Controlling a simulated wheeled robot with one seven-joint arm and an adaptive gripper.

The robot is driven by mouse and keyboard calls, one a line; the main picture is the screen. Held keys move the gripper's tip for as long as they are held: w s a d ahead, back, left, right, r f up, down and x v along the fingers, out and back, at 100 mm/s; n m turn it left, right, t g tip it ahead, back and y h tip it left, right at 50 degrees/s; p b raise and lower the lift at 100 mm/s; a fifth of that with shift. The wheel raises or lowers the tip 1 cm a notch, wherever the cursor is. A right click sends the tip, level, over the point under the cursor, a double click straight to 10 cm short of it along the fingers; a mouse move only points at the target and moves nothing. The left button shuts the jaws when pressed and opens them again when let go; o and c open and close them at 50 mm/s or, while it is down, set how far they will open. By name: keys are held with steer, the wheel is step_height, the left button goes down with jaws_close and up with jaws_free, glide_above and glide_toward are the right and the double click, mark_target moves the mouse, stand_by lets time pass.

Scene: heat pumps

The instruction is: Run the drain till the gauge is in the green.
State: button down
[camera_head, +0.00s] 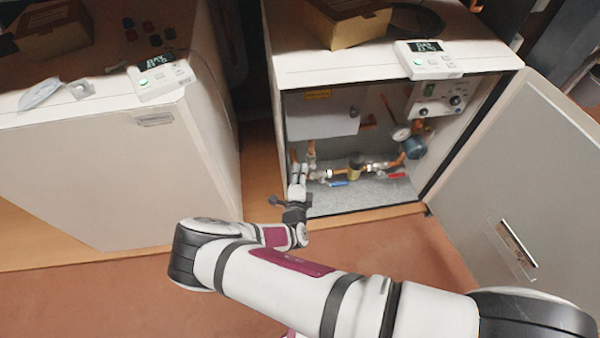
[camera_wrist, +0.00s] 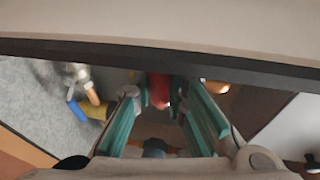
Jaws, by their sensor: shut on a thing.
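The open cabinet (camera_head: 283,120) holds copper pipes and valves. My gripper (camera_head: 299,170) reaches into its lower left corner. In the wrist view my gripper (camera_wrist: 160,97) has its teal-padded fingers on either side of a small red handle (camera_wrist: 158,88) and is shut on it; the fingers hide part of it. In the head view my gripper covers this handle. A round gauge (camera_head: 401,134) sits at the right of the pipework; its needle and green zone are too small to read. A blue handle (camera_head: 338,183) and another red handle (camera_head: 396,175) are on the lower pipes.
The cabinet door (camera_head: 530,170) stands open to the right. A white controller (camera_head: 428,59) and a cardboard box (camera_head: 345,22) sit on top. A panel with knobs (camera_head: 437,98) is inside at the upper right. A second white unit (camera_head: 110,170) stands at the left.

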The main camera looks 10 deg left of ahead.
steer(key=shift+a, duration=0.1)
steer(key=c, duration=1.6)
jaws_free()
steer(key=s+r, duration=0.2)
steer(key=s, duration=1)
steer(key=shift+d+r, duration=0.15)
steer(key=shift+d, duration=0.1)
steer(key=shift+w, duration=0.1)
